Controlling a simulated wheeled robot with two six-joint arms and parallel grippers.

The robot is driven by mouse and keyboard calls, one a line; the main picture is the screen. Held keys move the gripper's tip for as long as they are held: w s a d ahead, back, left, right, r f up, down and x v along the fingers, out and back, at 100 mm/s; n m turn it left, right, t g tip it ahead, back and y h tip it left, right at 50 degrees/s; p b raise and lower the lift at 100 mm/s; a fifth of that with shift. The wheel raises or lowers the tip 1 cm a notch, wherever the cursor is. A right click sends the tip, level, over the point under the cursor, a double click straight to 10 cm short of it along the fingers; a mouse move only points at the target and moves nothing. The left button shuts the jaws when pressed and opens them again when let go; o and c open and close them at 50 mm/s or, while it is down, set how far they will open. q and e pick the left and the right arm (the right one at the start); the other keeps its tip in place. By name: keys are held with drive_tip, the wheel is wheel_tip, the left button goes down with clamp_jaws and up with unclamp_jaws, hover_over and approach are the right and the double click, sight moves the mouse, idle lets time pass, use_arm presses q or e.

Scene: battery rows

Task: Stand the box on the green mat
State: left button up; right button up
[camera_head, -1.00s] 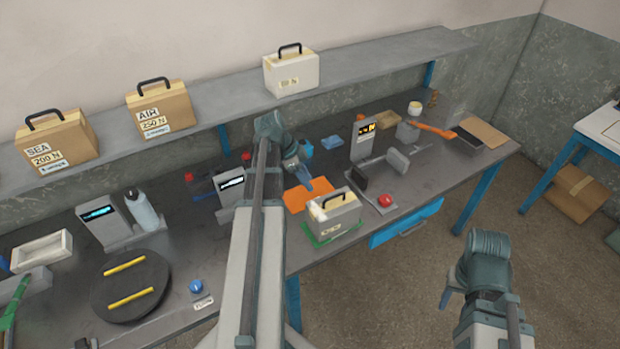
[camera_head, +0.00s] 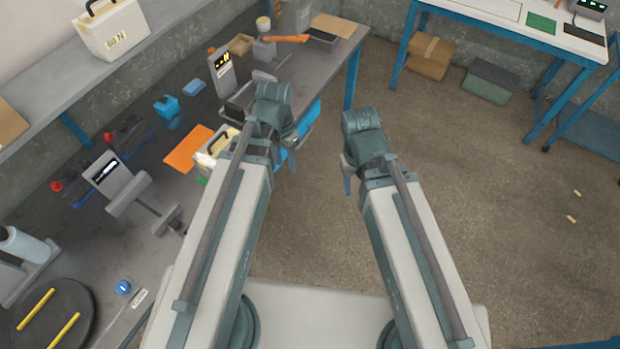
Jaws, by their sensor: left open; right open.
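A cream box (camera_head: 204,159) with a dark handle stands on the workbench, partly hidden behind my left arm. A green sliver (camera_head: 201,180) shows at its base, mostly covered. A flat green mat (camera_head: 541,23) lies on the white table at the top right, with nothing on it. Another cream box (camera_head: 112,28), marked 60 N, stands on the shelf at the upper left. My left gripper (camera_head: 292,158) is open and empty near the bench's front edge, right of the bench box. My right gripper (camera_head: 347,182) is open and empty over the floor.
An orange mat (camera_head: 190,148) lies beside the bench box. A display device (camera_head: 222,72) and a dark turntable (camera_head: 50,318) stand on the bench. The white table (camera_head: 480,12) has a dark device (camera_head: 590,8) on it.

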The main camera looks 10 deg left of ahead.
use_arm(q)
drive_tip(key=s+d+n+y, duration=0.1)
drive_tip(key=s+d, duration=0.4)
drive_tip(key=d, duration=0.2)
drive_tip(key=shift+s+d+n+y, duration=0.15)
drive_tip(key=shift+d+n+y, duration=0.05)
drive_tip(key=shift+n+y, duration=0.1)
wheel_tip(320, 180, down, 5)
drive_tip(key=b, duration=0.5)
idle(0.5)
